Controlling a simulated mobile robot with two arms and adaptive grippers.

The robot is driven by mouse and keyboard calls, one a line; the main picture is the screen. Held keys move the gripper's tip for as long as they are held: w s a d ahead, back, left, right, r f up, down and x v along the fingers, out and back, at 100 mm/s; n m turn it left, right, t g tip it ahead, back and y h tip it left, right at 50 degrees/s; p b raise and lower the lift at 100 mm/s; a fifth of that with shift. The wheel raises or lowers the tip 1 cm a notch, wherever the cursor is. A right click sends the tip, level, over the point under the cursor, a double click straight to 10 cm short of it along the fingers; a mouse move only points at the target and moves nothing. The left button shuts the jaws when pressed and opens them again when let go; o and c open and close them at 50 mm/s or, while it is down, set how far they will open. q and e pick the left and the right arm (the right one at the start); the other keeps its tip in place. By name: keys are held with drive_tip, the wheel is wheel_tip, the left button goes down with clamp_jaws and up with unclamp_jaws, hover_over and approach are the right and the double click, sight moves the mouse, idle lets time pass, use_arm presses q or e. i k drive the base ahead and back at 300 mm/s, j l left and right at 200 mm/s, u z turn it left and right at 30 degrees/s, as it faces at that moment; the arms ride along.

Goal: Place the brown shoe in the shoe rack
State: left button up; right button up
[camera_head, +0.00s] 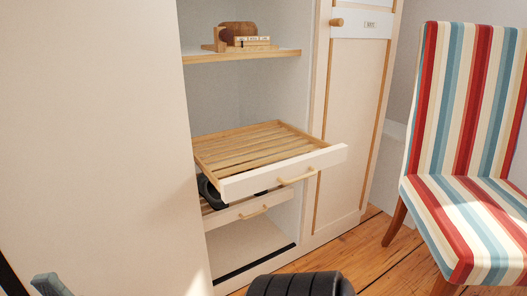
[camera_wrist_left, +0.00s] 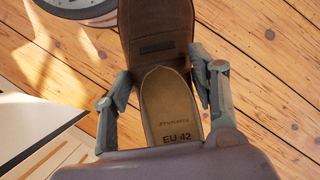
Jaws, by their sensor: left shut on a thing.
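The brown shoe (camera_wrist_left: 155,22) is in the left wrist view, with its tan insole marked EU 42 facing the camera. My left gripper (camera_wrist_left: 162,75) is shut on it, one finger on each side, above the wooden floor. The shoe does not show in the head view. The shoe rack's upper slatted shelf (camera_head: 255,146) is pulled out of the cabinet and empty. Its lower shelf (camera_head: 240,212) holds dark shoes (camera_head: 208,190), partly hidden by the upper shelf. A white-edged slatted part shows at lower left in the wrist view. My right gripper is not in view.
A striped chair (camera_head: 470,110) stands to the right. A closed cabinet door (camera_head: 352,120) is beside the rack. Wooden floor (camera_head: 345,250) lies open before the door.

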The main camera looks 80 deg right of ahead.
sight(233, 157)
drive_tip(key=z, duration=0.4)
drive_tip(key=k+z, duration=0.1)
drive_tip(key=z, duration=0.25)
drive_tip(key=l+z, duration=0.1)
drive_tip(key=z, duration=0.7)
drive_tip(key=k+l, duration=0.05)
drive_tip(key=l, duration=0.05)
